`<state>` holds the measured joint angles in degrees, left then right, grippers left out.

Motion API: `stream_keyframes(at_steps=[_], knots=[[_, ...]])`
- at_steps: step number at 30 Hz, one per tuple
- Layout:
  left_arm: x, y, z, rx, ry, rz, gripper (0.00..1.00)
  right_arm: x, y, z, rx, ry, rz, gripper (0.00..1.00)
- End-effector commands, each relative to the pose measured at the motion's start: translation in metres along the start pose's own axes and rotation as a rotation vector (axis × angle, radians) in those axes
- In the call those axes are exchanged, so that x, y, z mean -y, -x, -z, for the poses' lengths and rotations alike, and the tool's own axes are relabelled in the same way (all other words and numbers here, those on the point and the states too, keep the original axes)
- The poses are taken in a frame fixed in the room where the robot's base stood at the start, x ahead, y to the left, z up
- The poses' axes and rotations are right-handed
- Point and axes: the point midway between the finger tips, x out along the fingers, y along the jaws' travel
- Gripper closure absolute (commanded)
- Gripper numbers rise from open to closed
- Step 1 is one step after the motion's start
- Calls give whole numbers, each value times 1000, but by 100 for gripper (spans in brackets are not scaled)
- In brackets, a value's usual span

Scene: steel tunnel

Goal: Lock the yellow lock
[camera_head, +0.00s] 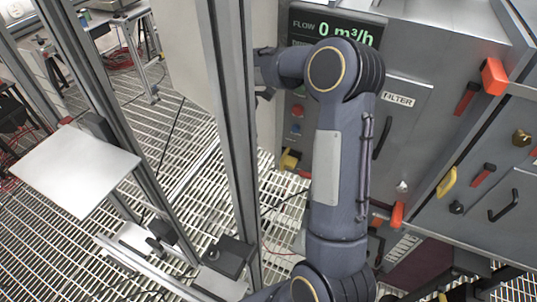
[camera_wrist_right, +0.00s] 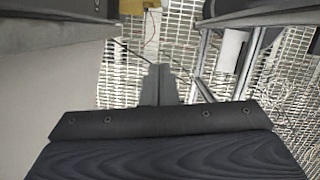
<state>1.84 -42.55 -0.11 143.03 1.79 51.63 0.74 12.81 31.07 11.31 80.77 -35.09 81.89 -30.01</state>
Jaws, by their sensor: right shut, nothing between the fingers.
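Several yellow parts show in the head view, and I cannot tell for sure which is the lock. One yellow part (camera_head: 289,160) sits low on the left edge of the display panel. A yellow handle (camera_head: 447,182) is on the edge of the grey cabinet further right. In the right wrist view a yellow part (camera_wrist_right: 135,6) is cut off by the top edge. My right gripper (camera_wrist_right: 159,70) is shut and empty, apart from that part. My left gripper is not in view.
A flow display (camera_head: 335,30) reads 0 m³/h. Orange handles (camera_head: 493,76) and black grips (camera_head: 505,206) stick out from the cabinet. A metal post (camera_head: 236,150) stands close left of my right arm. A white plate (camera_head: 76,170) is at left above the grated floor.

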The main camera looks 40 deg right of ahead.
Motion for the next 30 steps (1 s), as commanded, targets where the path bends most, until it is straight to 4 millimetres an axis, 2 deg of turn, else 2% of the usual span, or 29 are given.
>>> stream_keyframes(at_steps=[5,17,24,30], knots=[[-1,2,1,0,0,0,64,0,-16,-1,4,1,2,100],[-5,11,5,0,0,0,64,1,-99,-1,3,1,5,100],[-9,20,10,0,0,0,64,0,-106,-32,0,-1,1,100],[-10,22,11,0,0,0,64,0,-109,-39,0,-1,0,100]])
